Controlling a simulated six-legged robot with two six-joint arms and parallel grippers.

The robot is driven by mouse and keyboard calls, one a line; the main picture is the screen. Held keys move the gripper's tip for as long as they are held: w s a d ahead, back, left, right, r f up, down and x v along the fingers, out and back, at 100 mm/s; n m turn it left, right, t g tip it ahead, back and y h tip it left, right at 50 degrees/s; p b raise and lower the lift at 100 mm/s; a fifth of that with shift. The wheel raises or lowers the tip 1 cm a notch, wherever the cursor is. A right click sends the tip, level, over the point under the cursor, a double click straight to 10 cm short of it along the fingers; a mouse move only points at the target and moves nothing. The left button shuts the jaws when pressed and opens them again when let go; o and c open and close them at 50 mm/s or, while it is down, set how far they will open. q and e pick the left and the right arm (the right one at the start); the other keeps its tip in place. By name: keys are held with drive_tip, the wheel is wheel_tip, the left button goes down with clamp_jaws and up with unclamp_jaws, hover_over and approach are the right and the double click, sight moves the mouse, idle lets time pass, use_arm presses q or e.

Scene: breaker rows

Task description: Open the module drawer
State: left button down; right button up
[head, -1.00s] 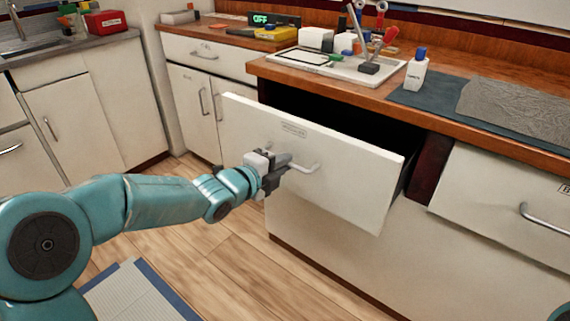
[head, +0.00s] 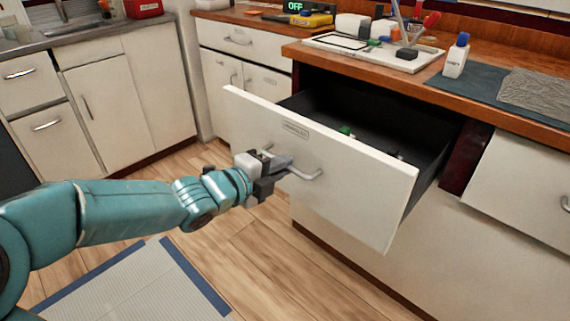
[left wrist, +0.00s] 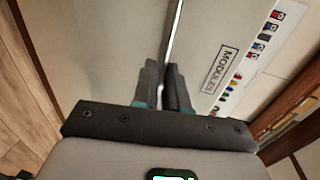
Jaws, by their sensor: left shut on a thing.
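The module drawer (head: 340,170) is a white-fronted drawer with a dark inside, pulled well out of the counter in the head view. Its label shows on the front, and reads "MODULES" in the left wrist view (left wrist: 222,70). A small green item (head: 345,131) shows inside it; the rest of its contents is mostly hidden behind the front. My left gripper (head: 276,166) is shut on the drawer's metal bar handle (head: 308,175). In the left wrist view its two fingers (left wrist: 165,88) close around the handle bar (left wrist: 173,45). My right gripper is not in view.
The wooden counter above holds a white tray (head: 345,47), a white bottle with a blue cap (head: 456,56) and a dark mat (head: 475,85). Another white drawer (head: 520,175) is at the right. Wood floor (head: 255,265) is clear, with a blue-edged grey mat (head: 140,285) at lower left.

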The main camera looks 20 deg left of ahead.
use_arm(q)
drive_tip(key=shift+s+a, duration=0.1)
idle(0.3)
drive_tip(key=c, duration=1.2)
unclamp_jaws()
drive_tip(key=shift+s, duration=0.1)
drive_tip(key=p+v, duration=0.5)
drive_tip(key=v, duration=1.1)
drive_tip(key=shift+s, duration=0.1)
